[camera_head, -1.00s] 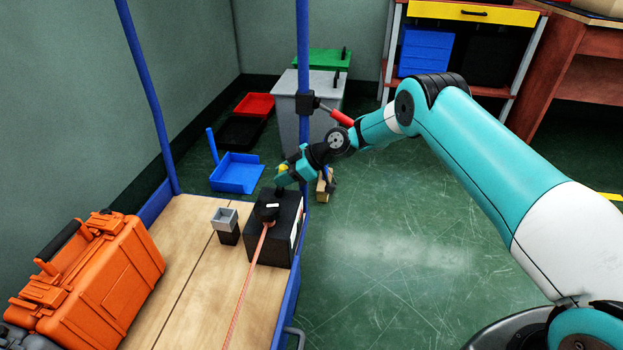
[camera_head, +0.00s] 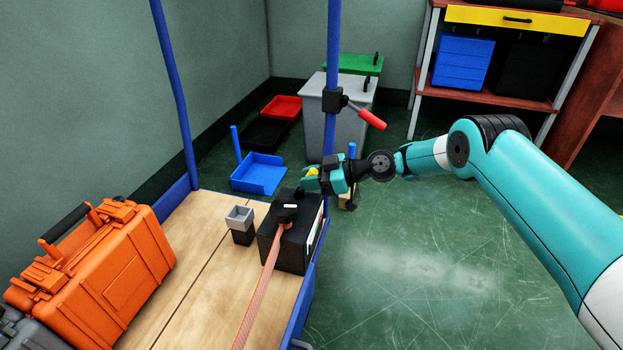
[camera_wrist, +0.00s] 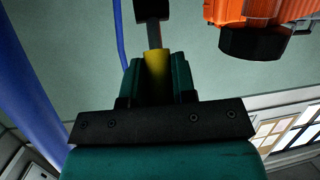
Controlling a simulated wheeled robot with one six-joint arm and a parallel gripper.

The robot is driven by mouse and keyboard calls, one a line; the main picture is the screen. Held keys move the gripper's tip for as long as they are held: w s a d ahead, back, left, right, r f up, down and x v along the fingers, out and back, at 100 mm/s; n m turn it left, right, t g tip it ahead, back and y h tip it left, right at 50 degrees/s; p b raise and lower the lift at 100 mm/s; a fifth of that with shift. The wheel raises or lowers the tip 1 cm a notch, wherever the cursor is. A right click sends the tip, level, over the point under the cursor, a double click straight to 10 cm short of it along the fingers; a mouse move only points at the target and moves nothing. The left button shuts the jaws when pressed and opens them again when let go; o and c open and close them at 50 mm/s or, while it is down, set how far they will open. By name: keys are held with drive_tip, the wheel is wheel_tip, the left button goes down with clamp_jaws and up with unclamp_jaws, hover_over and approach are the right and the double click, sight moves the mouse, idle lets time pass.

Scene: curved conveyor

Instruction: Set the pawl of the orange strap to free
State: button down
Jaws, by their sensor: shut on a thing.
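The orange strap (camera_head: 262,290) runs along the wooden bed up to a black ratchet part (camera_head: 285,215) on top of a black box (camera_head: 295,250). A pale mark shows on the ratchet. My gripper (camera_head: 316,180) is above the box's far right corner, beside the ratchet. It is shut on a yellow grip (camera_head: 312,171). In the wrist view the yellow grip (camera_wrist: 156,65) sits between my teal fingers (camera_wrist: 158,82), with a grey shaft and a black block (camera_wrist: 152,9) beyond it. The pawl's setting cannot be told.
A small grey-topped black holder (camera_head: 240,222) stands left of the box. An orange case (camera_head: 105,265) is on the bed's left. A blue post (camera_head: 332,110) with a red-handled clamp (camera_head: 368,118) rises behind my gripper. Open green floor (camera_head: 430,260) lies to the right.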

drive_tip(key=shift+s+a, duration=0.1)
drive_tip(key=shift+a, duration=0.1)
drive_tip(key=c, duration=0.9)
unclamp_jaws()
drive_tip(key=shift+d+r, duration=0.15)
drive_tip(key=shift+d, duration=0.45)
drive_tip(key=p+v, duration=0.6)
drive_tip(key=v, duration=1)
drive_tip(key=shift+s+d, duration=0.1)
drive_tip(key=shift+d, duration=0.1)
